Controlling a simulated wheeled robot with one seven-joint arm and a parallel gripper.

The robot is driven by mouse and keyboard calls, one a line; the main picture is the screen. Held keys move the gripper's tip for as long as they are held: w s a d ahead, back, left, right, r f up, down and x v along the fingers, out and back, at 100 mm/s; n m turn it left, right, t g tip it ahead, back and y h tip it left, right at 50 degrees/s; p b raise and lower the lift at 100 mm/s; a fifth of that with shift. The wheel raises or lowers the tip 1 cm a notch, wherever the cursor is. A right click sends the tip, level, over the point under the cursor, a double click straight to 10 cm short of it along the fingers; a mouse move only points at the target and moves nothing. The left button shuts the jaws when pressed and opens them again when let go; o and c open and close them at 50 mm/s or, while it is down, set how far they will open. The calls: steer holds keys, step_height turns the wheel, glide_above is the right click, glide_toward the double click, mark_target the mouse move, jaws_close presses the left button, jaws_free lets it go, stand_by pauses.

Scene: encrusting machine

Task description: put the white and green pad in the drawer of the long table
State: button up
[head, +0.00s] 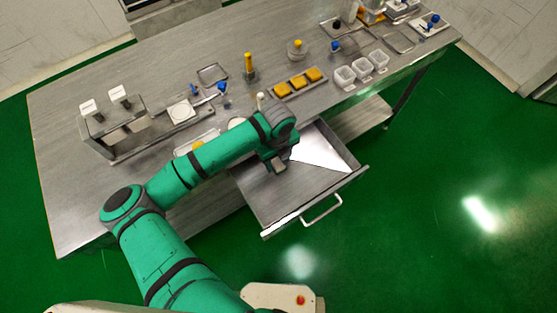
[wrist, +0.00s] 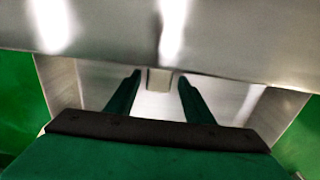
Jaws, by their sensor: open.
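The long table (head: 60,185) has its drawer (head: 270,210) pulled out at the front, with a bar handle on its face. My gripper (head: 279,166) is over the back part of the open drawer, close to the table's front edge. In the wrist view my gripper (wrist: 155,82) has its two dark green fingers apart. A small pale block (wrist: 160,80) shows between and just beyond the fingertips, below the table edge. No green shows on it, so I cannot tell whether it is the white and green pad. I cannot make out the pad elsewhere.
The tabletop holds a metal stand (head: 128,133) at left, a tray of yellow blocks (head: 298,84), white containers (head: 361,69) and a yellow-topped bottle (head: 249,63). A lower shelf (head: 358,118) lies right of the drawer. Green floor (head: 430,190) is clear in front.

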mark_target(278, 164)
step_height(278, 164, up, 12)
steer(key=f, duration=0.1)
steer(key=w+d+r+n+t+h, duration=0.1)
steer(key=w+d+r+t+h, duration=0.15)
steer(key=d, duration=0.75)
steer(key=w+d+r+n+t+h, duration=0.1)
steer(key=w+d+r+n+h, duration=0.2)
steer(key=d, duration=0.8)
steer(key=d+r+n+t+h, duration=0.7)
steer(key=d+r+n, duration=0.2)
steer(key=d+r, duration=0.1)
steer(key=s+a+f+n+t+y, duration=0.6)
steer(key=s+a+f+n+y, duration=0.4)
steer(key=s+a+f+n, duration=0.45)
steer(key=s+a+y, duration=0.1)
steer(key=s+a, duration=0.6)
steer(key=s, duration=0.2)
steer(key=s+a+f+n+g+y, duration=0.1)
steer(key=s+a, duration=0.5)
steer(key=s, duration=0.4)
steer(key=shift+s+a, duration=0.3)
steer(key=shift+a, duration=0.05)
